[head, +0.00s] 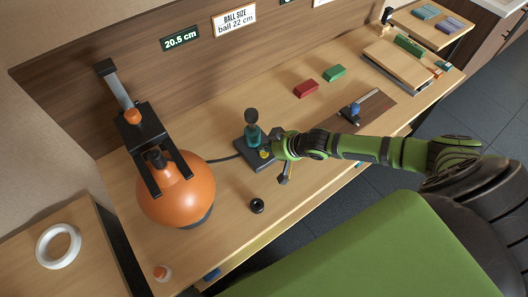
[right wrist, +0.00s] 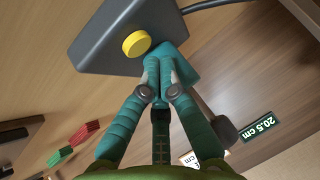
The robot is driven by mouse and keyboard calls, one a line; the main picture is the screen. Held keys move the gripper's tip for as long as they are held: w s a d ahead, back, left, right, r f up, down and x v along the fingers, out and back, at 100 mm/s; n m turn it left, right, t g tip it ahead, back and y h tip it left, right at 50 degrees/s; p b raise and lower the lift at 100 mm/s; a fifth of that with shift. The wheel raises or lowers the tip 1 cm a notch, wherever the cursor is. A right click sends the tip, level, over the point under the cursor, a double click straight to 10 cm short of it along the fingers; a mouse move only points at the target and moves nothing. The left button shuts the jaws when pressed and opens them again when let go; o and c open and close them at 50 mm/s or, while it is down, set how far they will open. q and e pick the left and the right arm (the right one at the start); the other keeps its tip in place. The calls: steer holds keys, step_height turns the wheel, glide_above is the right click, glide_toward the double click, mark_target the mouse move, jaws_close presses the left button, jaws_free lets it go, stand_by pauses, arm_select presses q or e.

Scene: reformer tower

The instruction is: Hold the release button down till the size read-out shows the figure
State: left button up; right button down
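A dark grey pump base (head: 258,160) stands mid-bench with a teal post, a dark knob on top and a yellow button (head: 264,154). The yellow button shows large in the right wrist view (right wrist: 136,43). My right gripper (right wrist: 160,60) is shut, its fingertips together beside the button and in front of the teal post (right wrist: 180,66); contact cannot be told. An orange ball (head: 190,198) sits under a black frame at left, with a hose running to the base. The read-out (head: 181,39) shows 20.5 cm; the card (head: 234,20) says ball 22 cm. My left gripper is not in view.
A red block (head: 306,88), a green block (head: 334,73) and a blue-handled tool (head: 350,111) lie behind my right arm. A small black ring (head: 257,205) lies at the bench front. A white ring (head: 58,246) is on the left table.

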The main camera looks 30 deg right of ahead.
mark_target(266, 154)
stand_by(0.4)
steer(key=shift+f, duration=0.4)
steer(key=shift+f+b, duration=0.4)
steer(key=shift+f, duration=0.1)
stand_by(1.9)
steer(key=shift+r, duration=0.15)
steer(key=shift+r+p, duration=0.75)
steer(key=shift+p, duration=0.2)
step_height(266, 154, up, 5)
steer(key=p, duration=0.5)
steer(key=shift+r, duration=0.1)
